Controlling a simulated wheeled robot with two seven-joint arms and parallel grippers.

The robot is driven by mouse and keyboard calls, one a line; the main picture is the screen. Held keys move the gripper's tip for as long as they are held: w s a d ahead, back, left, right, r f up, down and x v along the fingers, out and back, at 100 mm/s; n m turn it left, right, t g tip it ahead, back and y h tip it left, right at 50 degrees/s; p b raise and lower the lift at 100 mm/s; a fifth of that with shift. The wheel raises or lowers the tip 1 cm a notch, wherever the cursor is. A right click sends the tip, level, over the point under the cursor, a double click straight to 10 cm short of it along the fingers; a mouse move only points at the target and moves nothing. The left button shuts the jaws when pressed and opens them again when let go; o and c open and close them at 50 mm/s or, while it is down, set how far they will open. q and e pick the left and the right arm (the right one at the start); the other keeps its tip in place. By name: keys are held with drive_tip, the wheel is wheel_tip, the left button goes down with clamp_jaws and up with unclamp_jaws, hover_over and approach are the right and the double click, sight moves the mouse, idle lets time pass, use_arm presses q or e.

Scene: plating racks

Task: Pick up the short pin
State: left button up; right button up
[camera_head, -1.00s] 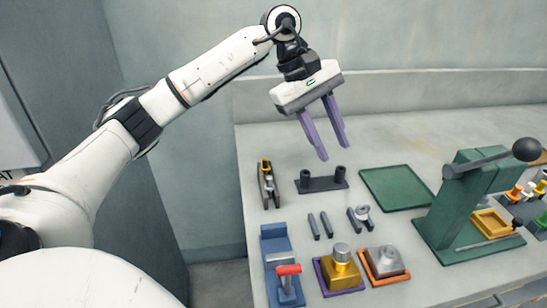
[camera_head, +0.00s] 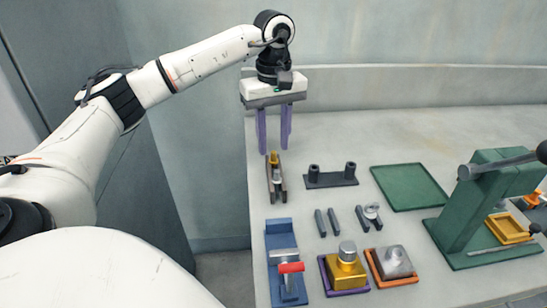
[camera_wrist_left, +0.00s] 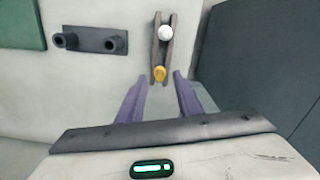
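My left gripper (camera_head: 274,150) is open and empty, with its two purple fingers pointing down. It hangs above the back end of a narrow brown rack (camera_head: 283,188) at the table's left side. The rack holds a yellow pin-like piece (camera_head: 273,158) and a silver one (camera_head: 277,178). In the left wrist view the yellow piece (camera_wrist_left: 159,73) lies just beyond the fingertips (camera_wrist_left: 160,84), roughly centred between them, and the silver one (camera_wrist_left: 165,32) shows as a pale round top farther off. I cannot tell for sure which is the short pin. My right gripper is not in view.
A dark two-post block (camera_head: 331,180) and green tray (camera_head: 410,187) lie right of the rack. Dark bars (camera_head: 327,222), a blue fixture with red handle (camera_head: 281,235), and gold (camera_head: 345,268) and silver (camera_head: 393,262) blocks are nearer. A green press (camera_head: 470,205) stands right.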

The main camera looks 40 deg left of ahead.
use_arm(q)
drive_tip(key=shift+f, duration=0.9)
drive_tip(key=shift+c, duration=0.4)
clamp_jaws()
drive_tip(key=shift+r, duration=0.15)
